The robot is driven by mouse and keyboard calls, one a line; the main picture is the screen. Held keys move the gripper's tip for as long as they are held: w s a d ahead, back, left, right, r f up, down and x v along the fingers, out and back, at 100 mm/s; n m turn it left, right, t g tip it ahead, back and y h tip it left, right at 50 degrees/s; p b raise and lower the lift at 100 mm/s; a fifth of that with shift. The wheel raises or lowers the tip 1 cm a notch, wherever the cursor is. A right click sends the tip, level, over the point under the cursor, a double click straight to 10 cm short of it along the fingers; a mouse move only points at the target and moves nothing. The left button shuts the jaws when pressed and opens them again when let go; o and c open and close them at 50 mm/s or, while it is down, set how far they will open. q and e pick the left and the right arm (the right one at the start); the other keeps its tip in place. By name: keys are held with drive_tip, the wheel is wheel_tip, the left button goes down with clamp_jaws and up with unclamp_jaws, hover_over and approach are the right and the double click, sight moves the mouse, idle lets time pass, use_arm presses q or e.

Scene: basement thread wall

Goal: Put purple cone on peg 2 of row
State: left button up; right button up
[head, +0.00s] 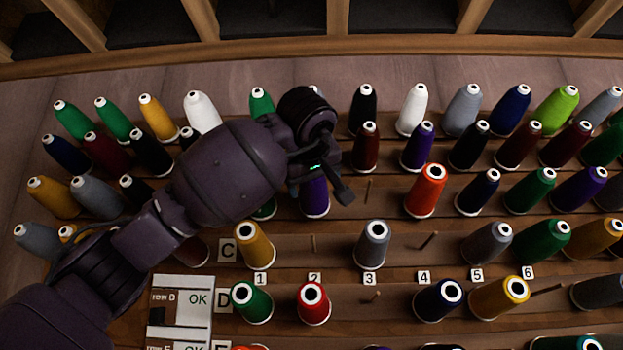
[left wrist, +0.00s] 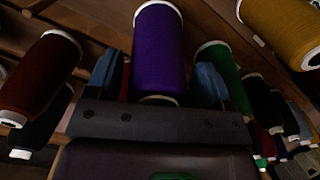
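A purple cone (head: 314,197) stands in the row above row C, in line with label 2, its top hidden behind my left gripper (head: 320,180). In the left wrist view the purple cone (left wrist: 158,48) is between the two open fingers, with a visible gap on each side. Row C's peg 2 (head: 314,243) is bare, just below that cone. Row D's place 2 holds a red cone (head: 313,302). My right gripper is not in view.
A yellow cone (head: 254,245) and a grey cone (head: 373,244) flank the bare row C peg. An orange-red cone (head: 427,190) stands to the right, past a bare peg (head: 368,190). A card (head: 180,312) marked "OK" is at lower left.

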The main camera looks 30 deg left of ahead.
use_arm(q)
drive_tip(key=shift+o, duration=0.8)
drive_tip(key=b+v, duration=0.2)
drive_tip(key=v, duration=0.9)
